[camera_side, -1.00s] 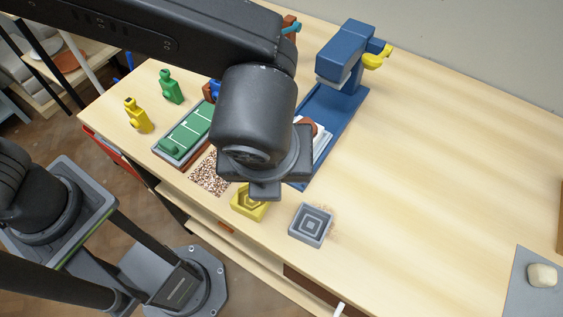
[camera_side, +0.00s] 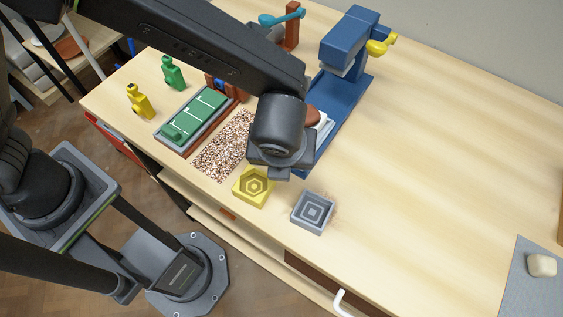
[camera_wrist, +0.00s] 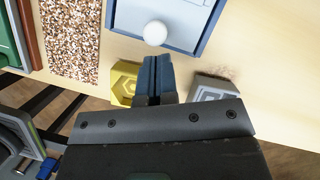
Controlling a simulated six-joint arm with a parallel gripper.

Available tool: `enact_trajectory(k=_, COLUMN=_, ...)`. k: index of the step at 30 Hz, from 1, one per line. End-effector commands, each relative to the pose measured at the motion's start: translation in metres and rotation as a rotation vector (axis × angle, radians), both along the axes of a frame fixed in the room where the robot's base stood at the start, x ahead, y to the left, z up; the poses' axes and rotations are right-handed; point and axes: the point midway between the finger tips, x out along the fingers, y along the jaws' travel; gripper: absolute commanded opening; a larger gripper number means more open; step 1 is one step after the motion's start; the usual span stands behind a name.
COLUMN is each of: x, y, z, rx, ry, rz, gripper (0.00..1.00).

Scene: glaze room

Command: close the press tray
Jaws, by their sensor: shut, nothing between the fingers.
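The blue press (camera_side: 348,45) stands at the back with a yellow lever (camera_side: 380,45) and a long blue base. A pale tray (camera_side: 323,128) with a brown lump (camera_side: 313,116) lies on the base, in front of the press head; my arm hides part of it. In the wrist view the pale tray (camera_wrist: 188,6) shows at the top with a round white knob (camera_wrist: 155,33) at its near edge. My gripper (camera_wrist: 158,60) is shut and empty, its fingertips just below the knob in that picture. I cannot tell whether they touch it. In the side view the fingers are mostly hidden.
A yellow mould (camera_side: 253,187) and a grey square mould (camera_side: 312,211) stand near the front edge. The table's right is mostly clear.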

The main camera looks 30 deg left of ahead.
Motion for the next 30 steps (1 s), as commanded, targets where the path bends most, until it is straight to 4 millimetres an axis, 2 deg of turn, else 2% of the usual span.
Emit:
enact_trajectory(k=14, x=0.008, y=0.002, z=0.0, rx=-0.001, ry=0.0, rz=0.002, gripper=0.0)
enact_trajectory(k=24, x=0.073, y=0.003, z=-0.001, rx=0.002, ry=0.0, rz=0.005, gripper=0.0)
enact_trajectory(k=30, x=0.082, y=0.003, z=-0.001, rx=0.003, ry=0.001, rz=0.002, gripper=0.0)
